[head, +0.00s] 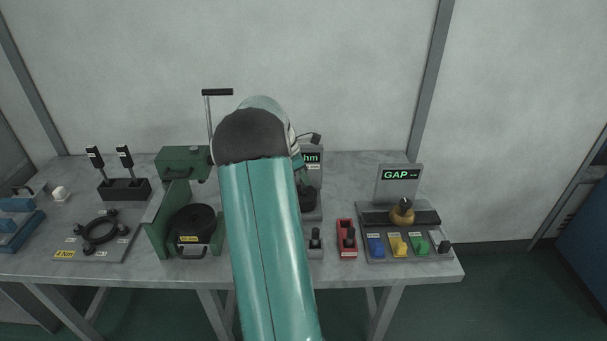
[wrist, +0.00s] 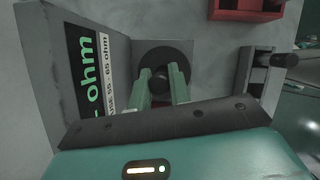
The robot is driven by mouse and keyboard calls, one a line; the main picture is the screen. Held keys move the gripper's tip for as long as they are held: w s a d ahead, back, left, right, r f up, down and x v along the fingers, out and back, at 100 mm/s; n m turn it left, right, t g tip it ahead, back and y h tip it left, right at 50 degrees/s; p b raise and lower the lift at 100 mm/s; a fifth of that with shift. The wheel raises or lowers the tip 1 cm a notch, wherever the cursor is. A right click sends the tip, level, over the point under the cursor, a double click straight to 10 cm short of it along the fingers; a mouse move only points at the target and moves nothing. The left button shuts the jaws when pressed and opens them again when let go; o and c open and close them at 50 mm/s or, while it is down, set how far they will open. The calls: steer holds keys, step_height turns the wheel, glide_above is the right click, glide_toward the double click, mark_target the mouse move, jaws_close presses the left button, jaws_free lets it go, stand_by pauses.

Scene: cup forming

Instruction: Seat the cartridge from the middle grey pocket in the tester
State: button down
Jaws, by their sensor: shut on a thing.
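The tester (head: 311,208) stands behind my arm in the head view, partly hidden. In the wrist view its panel (wrist: 85,65) reads "- ohm" with a label "USE 55 - 65 ohm". Its round black seat (wrist: 178,50) is beside the panel. My gripper (wrist: 163,76) is shut on a dark cartridge (wrist: 159,80), gripping its knob, with the fingers over the seat. The cartridge's lower part is hidden, so I cannot tell whether it touches the seat. A grey pocket (wrist: 253,75) with a dark-knobbed piece (wrist: 284,60) is to the right; the other grey pockets are hidden.
A red bin (head: 347,252) holding a dark-knobbed piece is right of the tester. Farther right is the GAP station (head: 399,185) with coloured blocks. To the left are a green stand (head: 160,222) with a black coil (head: 195,222) and a plate with a ring (head: 100,231).

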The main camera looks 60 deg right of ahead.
mark_target(303, 196)
steer(key=shift+f, duration=1.6)
steer(key=c, duration=1.2)
jaws_free()
steer(key=v, duration=1.4)
steer(key=shift+s, duration=0.1)
